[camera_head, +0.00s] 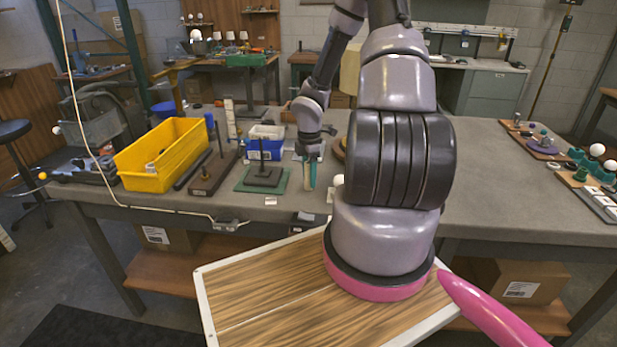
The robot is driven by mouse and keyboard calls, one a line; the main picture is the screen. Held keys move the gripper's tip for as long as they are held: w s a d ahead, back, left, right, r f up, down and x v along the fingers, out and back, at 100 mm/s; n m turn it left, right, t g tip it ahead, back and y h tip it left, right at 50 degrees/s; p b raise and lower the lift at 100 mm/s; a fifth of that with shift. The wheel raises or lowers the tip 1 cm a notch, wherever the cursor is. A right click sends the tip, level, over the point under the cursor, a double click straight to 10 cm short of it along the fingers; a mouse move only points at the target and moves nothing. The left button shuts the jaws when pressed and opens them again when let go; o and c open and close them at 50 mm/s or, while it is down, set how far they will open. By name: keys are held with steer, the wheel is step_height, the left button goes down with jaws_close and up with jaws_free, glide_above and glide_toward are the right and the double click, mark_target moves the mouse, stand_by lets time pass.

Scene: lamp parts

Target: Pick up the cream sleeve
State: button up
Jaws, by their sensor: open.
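My gripper (310,182) hangs pointing down over the workbench, just right of the dark stepped block on the green mat. Its fingers are small in this view, and nothing clearly shows between them. I cannot make out the cream sleeve with certainty. My arm hides part of the bench's middle.
A dark block with a blue-topped post (213,172), a green mat (246,187) with a stepped block, and a blue-and-white bin (266,133) stand left of my gripper. Boards with small parts (540,143) lie at the far right. The bench (490,175) right of my arm is clear.

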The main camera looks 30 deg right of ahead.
jaws_close()
steer(key=shift+r, duration=0.1)
